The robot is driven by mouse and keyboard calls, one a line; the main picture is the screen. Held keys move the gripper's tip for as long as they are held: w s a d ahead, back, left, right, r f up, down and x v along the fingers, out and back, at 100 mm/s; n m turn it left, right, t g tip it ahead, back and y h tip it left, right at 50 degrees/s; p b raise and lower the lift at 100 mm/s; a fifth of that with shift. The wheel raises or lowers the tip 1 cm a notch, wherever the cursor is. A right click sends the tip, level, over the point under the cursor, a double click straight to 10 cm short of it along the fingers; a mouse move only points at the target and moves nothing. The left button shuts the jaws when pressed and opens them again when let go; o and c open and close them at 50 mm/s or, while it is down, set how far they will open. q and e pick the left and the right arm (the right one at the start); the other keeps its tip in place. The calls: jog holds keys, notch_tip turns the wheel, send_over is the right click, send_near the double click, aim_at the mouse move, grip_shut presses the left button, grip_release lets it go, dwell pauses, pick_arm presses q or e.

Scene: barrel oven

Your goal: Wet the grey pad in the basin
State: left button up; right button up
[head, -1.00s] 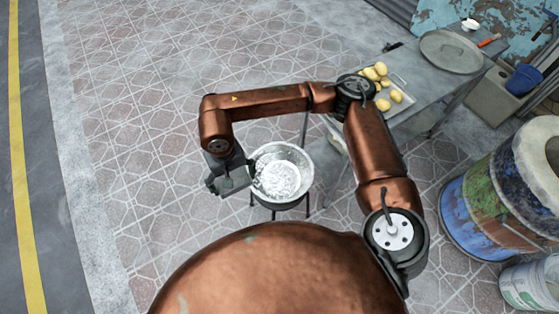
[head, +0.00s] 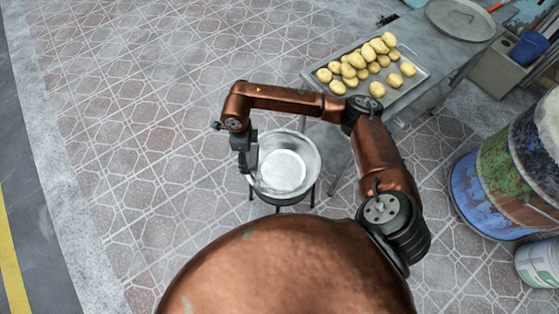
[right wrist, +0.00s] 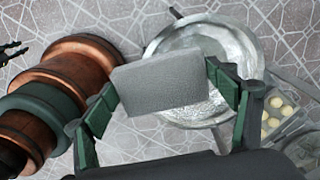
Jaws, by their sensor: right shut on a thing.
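The basin (head: 306,147) is a round, shiny metal bowl on a dark legged stand in the head view. It holds clear water and also fills the upper right of the right wrist view (right wrist: 252,48). My right gripper (head: 250,166) points down at the basin's left rim. It is shut on the grey pad (right wrist: 160,82), a flat grey block between its green-lined fingers in the right wrist view. There the pad covers part of the basin; whether it touches the water I cannot tell. Dark finger-like parts at that view's left edge may be my left gripper.
A metal table with a tray (head: 421,71) of several potatoes stands right of the basin. A round lid (head: 460,18) lies farther back. A painted barrel (head: 480,190) and a white bucket (head: 537,262) stand at the right. The tiled floor left of the basin is clear.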

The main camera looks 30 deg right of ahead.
jog(key=w+d+f+m+b, duration=0.1)
jog(key=d+f+m+b, duration=0.3)
jog(key=d+f+m, duration=0.55)
pick_arm(q)
notch_tip(320, 180, down, 8)
jog(key=s+b, duration=0.3)
jog(key=b, duration=0.1)
pick_arm(e)
jog(key=m, duration=0.9)
send_over(282, 170)
notch_tip(282, 170, down, 12)
jog(key=shift+w+d+f, duration=0.1)
jog(key=shift+w+f, duration=0.1)
notch_tip(282, 170, down, 5)
jog(key=b, duration=0.4)
jog(key=shift+r, duration=0.15)
pick_arm(q)
jog(key=w+d+r, duration=0.1)
jog(key=w+r, duration=0.2)
jog(key=w, duration=0.8)
jog(key=shift+d+r+n+g, duration=0.2)
jog(key=shift+n+g, duration=0.1)
jog(key=shift+g, duration=0.1)
pick_arm(e)
jog(key=shift+f, duration=0.25)
